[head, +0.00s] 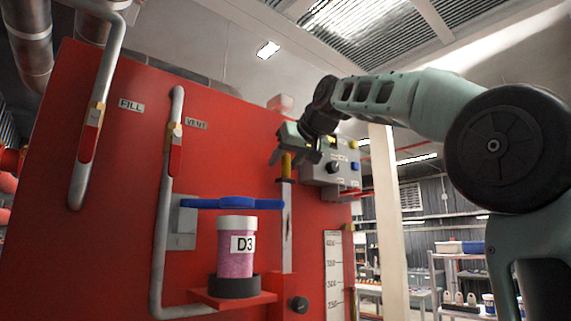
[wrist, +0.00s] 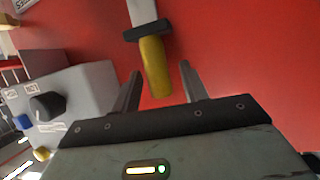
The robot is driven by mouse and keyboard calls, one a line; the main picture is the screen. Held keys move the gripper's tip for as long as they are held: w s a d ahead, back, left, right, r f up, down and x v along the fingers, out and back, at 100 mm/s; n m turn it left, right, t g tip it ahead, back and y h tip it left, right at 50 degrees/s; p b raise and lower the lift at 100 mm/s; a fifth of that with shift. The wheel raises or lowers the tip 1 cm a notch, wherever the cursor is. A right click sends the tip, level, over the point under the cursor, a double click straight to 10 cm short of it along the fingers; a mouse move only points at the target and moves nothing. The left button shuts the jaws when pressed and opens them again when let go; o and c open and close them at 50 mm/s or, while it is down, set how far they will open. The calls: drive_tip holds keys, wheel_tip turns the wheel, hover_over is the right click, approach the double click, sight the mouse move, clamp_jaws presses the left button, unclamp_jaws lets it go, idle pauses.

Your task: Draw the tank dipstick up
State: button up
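The tank dipstick has a yellow grip (head: 287,166) with a dark collar under it and a pale grey strip running down the red tank front in the head view. In the wrist view the yellow grip (wrist: 156,80) shows between my fingers, with the dark collar and pale strip beyond. My gripper (head: 293,158) is at the height of the yellow grip and partly overlaps it. In the wrist view my gripper (wrist: 161,68) is open, with a gap visible on both sides of the grip. I cannot tell how deep the grip sits between the fingers.
A grey control box (head: 322,172) with knobs sits close right of my gripper. A level scale (head: 334,272) is lower right.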

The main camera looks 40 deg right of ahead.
drive_tip(key=shift+w+f, duration=0.1)
drive_tip(key=shift+f, duration=0.1)
drive_tip(key=shift+s, duration=0.3)
drive_tip(key=b+v, duration=0.3)
drive_tip(key=v, duration=1.4)
drive_tip(key=shift+w, duration=0.1)
